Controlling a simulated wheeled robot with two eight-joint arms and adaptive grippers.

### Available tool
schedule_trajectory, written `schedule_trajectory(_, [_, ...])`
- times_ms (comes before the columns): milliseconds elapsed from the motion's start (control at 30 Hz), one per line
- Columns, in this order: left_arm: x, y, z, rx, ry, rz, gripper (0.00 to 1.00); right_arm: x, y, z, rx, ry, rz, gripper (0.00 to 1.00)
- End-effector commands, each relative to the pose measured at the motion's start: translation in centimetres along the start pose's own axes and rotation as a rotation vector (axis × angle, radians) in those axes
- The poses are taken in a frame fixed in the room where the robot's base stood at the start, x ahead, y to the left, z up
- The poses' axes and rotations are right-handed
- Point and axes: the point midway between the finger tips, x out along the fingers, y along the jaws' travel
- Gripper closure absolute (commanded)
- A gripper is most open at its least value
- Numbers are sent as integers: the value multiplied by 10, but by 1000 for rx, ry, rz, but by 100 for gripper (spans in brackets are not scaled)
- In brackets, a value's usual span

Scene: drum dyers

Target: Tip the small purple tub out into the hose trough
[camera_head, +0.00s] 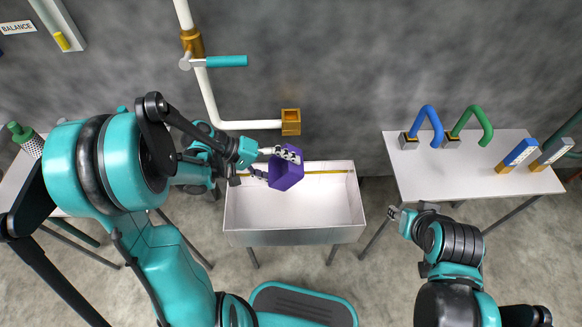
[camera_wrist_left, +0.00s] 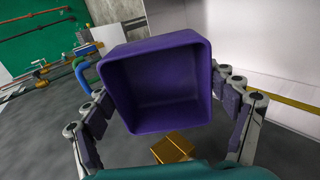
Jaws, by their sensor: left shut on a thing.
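The small purple tub (camera_head: 287,172) is in my left gripper (camera_head: 272,164), above the back left part of the hose trough. In the left wrist view the tub (camera_wrist_left: 158,85) sits between the two fingers, with its open mouth toward the camera; its inside looks empty. The tub looks tilted in the head view. The hose trough (camera_head: 294,237) is a white basin on legs, and its floor looks bare. My right gripper (camera_head: 393,214) is off to the right of the trough, near the right table's front edge; its fingers are too small to tell.
A white pipe with a teal-handled valve (camera_head: 226,61) runs down the wall to a brass outlet (camera_head: 291,122) behind the trough. The right table (camera_head: 440,180) holds a blue hooped item (camera_head: 430,124), a green one (camera_head: 473,124) and two blocks at its right end.

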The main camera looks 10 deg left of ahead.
Motion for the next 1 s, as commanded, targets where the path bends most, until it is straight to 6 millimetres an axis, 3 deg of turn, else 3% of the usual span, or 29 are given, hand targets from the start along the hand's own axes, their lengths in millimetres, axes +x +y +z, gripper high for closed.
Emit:
schedule_trajectory(500, [2, 27, 1, 12, -7, -466, 50, -66, 0, -47, 0, 0, 0, 60])
schedule_trajectory(800, [15, 32, 1, 11, -5, -817, 50, -73, 0, -52, 0, 0, 0, 60])
schedule_trajectory(1000, [16, 33, 0, 7, -2, -920, 50, -72, 0, -52, 0, 0, 0, 60])
